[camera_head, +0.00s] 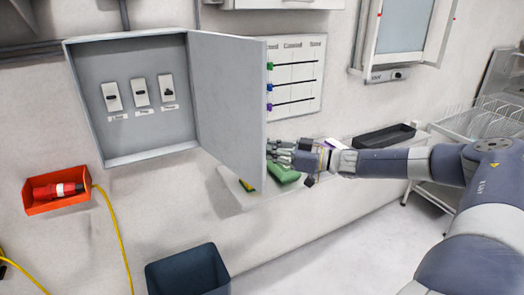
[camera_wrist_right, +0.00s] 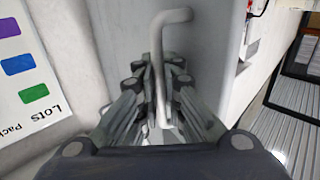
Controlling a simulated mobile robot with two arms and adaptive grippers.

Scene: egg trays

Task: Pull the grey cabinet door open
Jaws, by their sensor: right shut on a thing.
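The grey cabinet (camera_head: 129,157) hangs on the wall at the left of the head view, with several switches inside. Its grey door (camera_head: 229,100) is hinged on the right side and stands swung well out from the wall; the inside shows. My right gripper (camera_head: 276,154) is at the door's outer face near its free edge. In the wrist view the fingers (camera_wrist_right: 157,85) are shut around the pale bent handle (camera_wrist_right: 170,17) on the door face (camera_wrist_right: 207,50). My left gripper is not in view.
An orange bin (camera_head: 75,205) with a red item is on the wall at lower left, beside a yellow cable. A dark blue bin (camera_head: 187,272) stands below. A chart (camera_head: 300,65), a ledge with a green item (camera_head: 283,174) and a black tray (camera_head: 384,136) lie right of the door.

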